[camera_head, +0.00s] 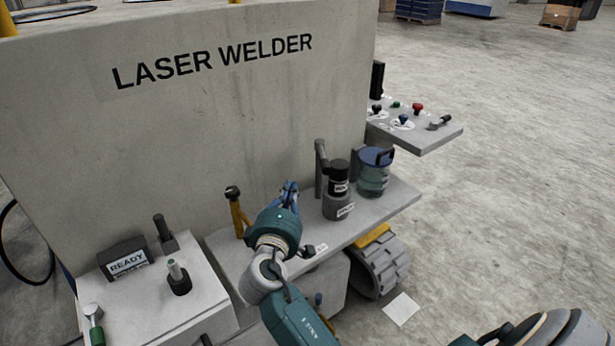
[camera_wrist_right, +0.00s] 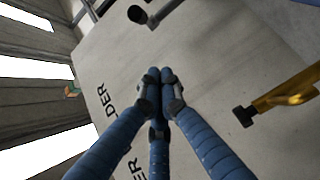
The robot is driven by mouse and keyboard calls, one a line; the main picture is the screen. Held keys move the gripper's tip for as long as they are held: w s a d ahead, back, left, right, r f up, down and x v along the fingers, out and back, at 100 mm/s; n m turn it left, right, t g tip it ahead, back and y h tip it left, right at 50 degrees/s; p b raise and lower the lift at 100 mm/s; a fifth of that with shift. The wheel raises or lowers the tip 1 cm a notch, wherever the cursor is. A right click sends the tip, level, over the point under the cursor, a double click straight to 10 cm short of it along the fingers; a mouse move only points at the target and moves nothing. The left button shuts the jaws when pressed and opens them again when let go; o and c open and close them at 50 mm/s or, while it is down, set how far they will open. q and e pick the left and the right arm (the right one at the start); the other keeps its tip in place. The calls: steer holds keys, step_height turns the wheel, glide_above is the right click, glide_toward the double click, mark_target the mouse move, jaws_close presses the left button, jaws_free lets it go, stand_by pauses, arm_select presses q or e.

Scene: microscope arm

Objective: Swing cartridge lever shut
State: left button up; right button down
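My right gripper (camera_head: 289,190) is above the grey shelf at the front of the laser welder. Its blue fingers meet at the tips in the right wrist view (camera_wrist_right: 160,75), and nothing shows between them. A yellow lever with a dark knob (camera_head: 237,212) stands upright just left of the gripper, apart from it. The yellow lever also shows at the right of the wrist view (camera_wrist_right: 285,95). A dark grey upright handle (camera_head: 320,165) stands right of the gripper, beside a black and grey labelled cylinder (camera_head: 338,190). I cannot tell which one is the cartridge lever. My left gripper is out of view.
A jar with a blue lid (camera_head: 374,172) stands at the shelf's right. A READY display (camera_head: 127,260) and a short knobbed post (camera_head: 178,278) sit on the left block. A button panel (camera_head: 415,125) juts out behind. The welder wall (camera_head: 200,130) rises behind the shelf.

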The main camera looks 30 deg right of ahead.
steer(key=p, duration=0.4)
glide_toward(323, 156)
steer(key=w, duration=0.3)
steer(key=shift+w+f, duration=0.35)
steer(key=shift+f, duration=0.1)
steer(key=shift+s, duration=0.1)
steer(key=shift+s+d+r+n+t+y, duration=0.1)
steer(key=shift+s+d+n+t+y, duration=0.2)
steer(key=shift+d+n+y, duration=0.15)
